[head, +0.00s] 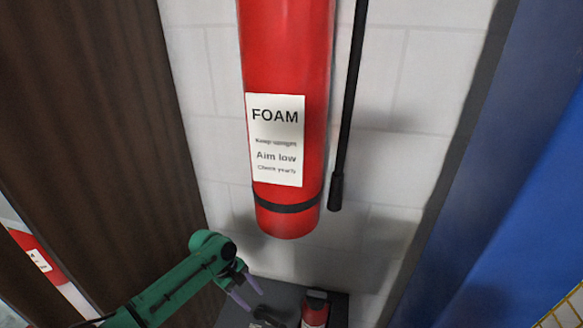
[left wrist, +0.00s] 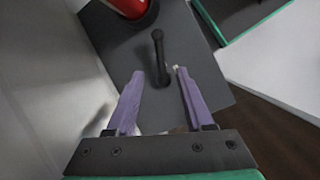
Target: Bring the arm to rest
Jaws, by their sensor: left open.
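My green left arm comes in from the bottom left of the head view. Its gripper (head: 247,290), with two purple fingers, is low in front of the wall, by a dark grey surface (head: 284,296). In the left wrist view the gripper (left wrist: 160,72) is open, its fingers spread apart with nothing held. A black bar-shaped thing (left wrist: 159,55) shows just beyond the gap between the fingertips. I cannot tell how far it is from them. My right gripper is not in view.
A red extinguisher (head: 287,60) labelled FOAM is on the white block wall (head: 385,85), with a black hose (head: 349,110) beside it. A smaller red item (head: 315,310) is at the grey surface. A dark brown panel (head: 100,120) is left, a blue one (head: 510,170) right.

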